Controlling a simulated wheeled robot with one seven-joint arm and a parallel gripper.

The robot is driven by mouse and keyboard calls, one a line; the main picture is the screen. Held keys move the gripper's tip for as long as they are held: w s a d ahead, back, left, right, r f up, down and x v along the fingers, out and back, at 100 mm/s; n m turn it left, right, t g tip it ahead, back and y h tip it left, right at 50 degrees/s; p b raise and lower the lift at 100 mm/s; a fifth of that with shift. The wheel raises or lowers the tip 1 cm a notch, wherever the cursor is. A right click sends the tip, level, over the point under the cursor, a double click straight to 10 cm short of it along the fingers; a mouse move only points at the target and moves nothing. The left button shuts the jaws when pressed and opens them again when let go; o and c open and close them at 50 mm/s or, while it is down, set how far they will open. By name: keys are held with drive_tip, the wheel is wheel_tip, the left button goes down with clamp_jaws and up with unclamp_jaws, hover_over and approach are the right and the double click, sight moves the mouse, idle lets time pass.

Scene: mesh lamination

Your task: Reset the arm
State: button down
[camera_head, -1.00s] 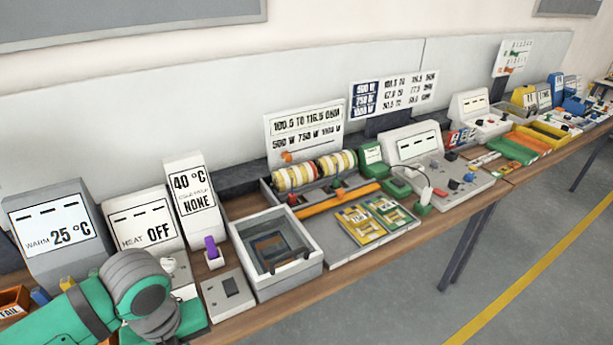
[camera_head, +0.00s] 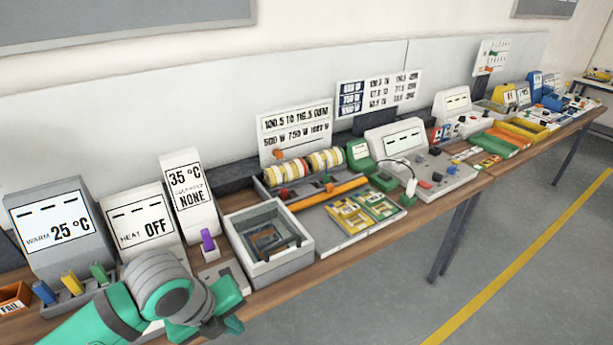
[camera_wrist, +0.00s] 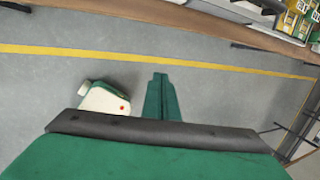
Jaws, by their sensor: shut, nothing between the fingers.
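My gripper (camera_wrist: 161,92) is shut and empty in the wrist view, its green fingers together over bare grey floor. In the head view my green and grey arm (camera_head: 160,285) reaches in from the lower left, in front of the bench. Its end hangs near the bench's front edge, and the fingertips are hard to make out there.
The bench holds a grey open-topped box (camera_head: 268,243), a "35 °C" display (camera_head: 187,188), a "HEAT OFF" display (camera_head: 140,222) and a "WARM 25 °C" display (camera_head: 55,230). A purple-topped piece (camera_head: 207,241) stands near my arm. The floor (camera_head: 400,285) in front is clear.

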drive_tip(key=w+d+r+n+t+h, duration=0.35)
drive_tip(key=w+d+r, duration=0.2)
drive_tip(key=d, duration=0.25)
drive_tip(key=w+d+r+n+t+h, duration=0.2)
drive_tip(key=w+d+r+t+h, duration=0.15)
drive_tip(key=d+r, duration=0.4)
drive_tip(key=w+d+r+n+t+h, duration=0.3)
drive_tip(key=w+d+r+t, duration=0.15)
drive_tip(key=d, duration=0.45)
drive_tip(key=s+a+f+n+t+y, duration=0.2)
drive_tip(key=s+f+n+y, duration=0.45)
drive_tip(key=f+n, duration=0.45)
drive_tip(key=s+a+f+n+t+y, duration=0.3)
drive_tip(key=s+f+n+y, duration=0.35)
drive_tip(key=f+n, duration=0.5)
drive_tip(key=s+a+f+g, duration=0.1)
drive_tip(key=s+f, duration=0.2)
drive_tip(key=s, duration=0.5)
drive_tip(key=s+a+f+m+g, duration=0.1)
drive_tip(key=s+a+f, duration=0.1)
drive_tip(key=s, duration=0.6)
drive_tip(key=s+a+f+g, duration=0.1)
drive_tip(key=s+f, duration=0.3)
drive_tip(key=s, duration=0.4)
drive_tip(key=shift+s+a+f+g+h, duration=0.15)
drive_tip(key=shift+s+a+g+h, duration=0.15)
drive_tip(key=shift+g, duration=0.25)
